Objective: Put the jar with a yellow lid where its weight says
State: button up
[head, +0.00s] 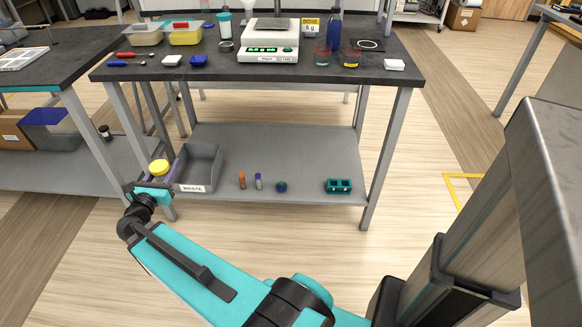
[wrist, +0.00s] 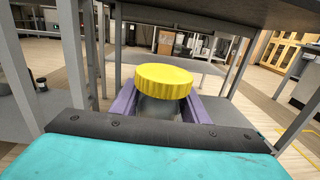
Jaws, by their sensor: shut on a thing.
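The jar with a yellow lid (head: 159,167) is held in my gripper (head: 164,176), at the left end of the bench's lower shelf, beside the waste bin. In the wrist view the ribbed yellow lid (wrist: 164,81) faces me, with the greyish jar body (wrist: 158,109) below it. The purple fingers of my gripper (wrist: 157,108) close on both sides of the jar. The scale (head: 268,45) stands on the bench top with a small display that I cannot read.
A grey bin marked WASTE (head: 203,162) stands on the lower shelf (head: 310,155). Small vials, a dark round item (head: 281,187) and a teal rack (head: 338,185) are farther right. The bench top (head: 225,72) holds tubs, a blue bottle (head: 333,32) and beakers.

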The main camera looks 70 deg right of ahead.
jog(key=s+d+f+m+g+b, duration=0.1)
jog(key=s+d+f+b, duration=0.3)
jog(key=d, duration=0.3)
jog(key=s+d+f+m+g+b, duration=0.1)
jog(key=s+d+f, duration=0.3)
jog(key=d+f, duration=0.15)
jog(key=s+d+f+m+g+b, duration=0.1)
jog(key=s+d+f+g+b, duration=0.1)
jog(key=s+d+f+b, duration=0.2)
jog(key=s+d+f+m+g+b, duration=0.1)
jog(key=s+d+f+b, duration=0.3)
jog(key=s+d+f, duration=0.7)
jog(key=s+d+f+m+g+b, duration=0.1)
jog(key=s+d+f+g+b, duration=0.3)
jog(key=s, duration=1.3)
jog(key=d+f, duration=0.3)
jog(key=shift+s+d+f+m, duration=0.15)
jog(key=shift+s+f+m, duration=0.15)
jog(key=shift+f+m, duration=0.1)
jog(key=shift+d+b, duration=0.1)
jog(key=shift+b, duration=0.2)
